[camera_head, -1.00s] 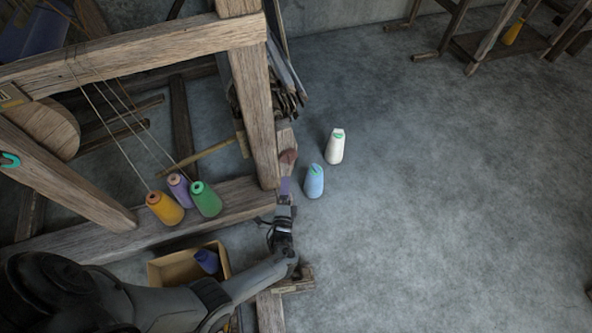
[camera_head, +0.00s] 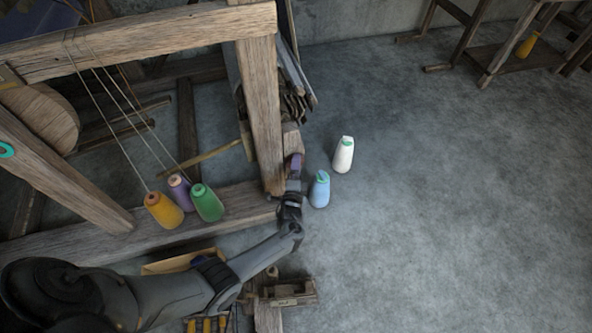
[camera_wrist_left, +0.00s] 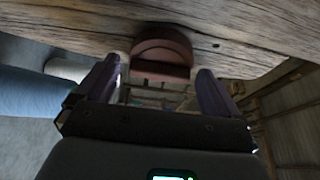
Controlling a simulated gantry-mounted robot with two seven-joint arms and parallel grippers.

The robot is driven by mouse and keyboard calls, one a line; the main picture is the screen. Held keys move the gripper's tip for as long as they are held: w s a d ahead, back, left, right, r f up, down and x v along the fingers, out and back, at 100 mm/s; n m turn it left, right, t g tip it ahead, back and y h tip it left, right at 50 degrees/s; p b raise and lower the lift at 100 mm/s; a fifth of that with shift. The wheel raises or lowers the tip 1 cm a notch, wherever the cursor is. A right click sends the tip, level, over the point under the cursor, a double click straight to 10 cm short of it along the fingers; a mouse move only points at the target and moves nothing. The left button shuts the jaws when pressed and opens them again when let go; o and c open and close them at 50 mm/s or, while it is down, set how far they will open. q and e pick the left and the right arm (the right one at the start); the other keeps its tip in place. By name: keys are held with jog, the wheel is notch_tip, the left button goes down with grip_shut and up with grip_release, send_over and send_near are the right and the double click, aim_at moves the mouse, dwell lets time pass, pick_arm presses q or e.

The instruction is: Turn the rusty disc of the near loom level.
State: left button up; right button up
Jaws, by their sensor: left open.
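The rusty disc (camera_wrist_left: 162,52) of the near loom shows in the left wrist view as a reddish-brown rounded piece against a wooden beam (camera_wrist_left: 230,30). It has a flat block-like part along its lower side. My left gripper (camera_wrist_left: 158,80) is open, with its two purple-grey fingers apart, one on each side of the disc's lower part in the picture. I cannot tell whether they touch it. In the head view, my left gripper (camera_head: 294,168) is at the foot of the loom's upright post (camera_head: 264,110) and mostly hides the disc. My right gripper is not in view.
A blue cone (camera_head: 319,190) and a white cone (camera_head: 343,155) stand on the floor right of my left gripper. Orange (camera_head: 163,211), purple (camera_head: 179,192) and green (camera_head: 207,203) cones sit on the loom's lower beam. Open floor (camera_head: 450,220) lies to the right.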

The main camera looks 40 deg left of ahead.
pick_arm(q)
jog(key=shift+a, duration=0.1)
jog(key=shift+c, duration=0.8)
jog(key=c, duration=0.8)
jog(key=shift+r, duration=0.1)
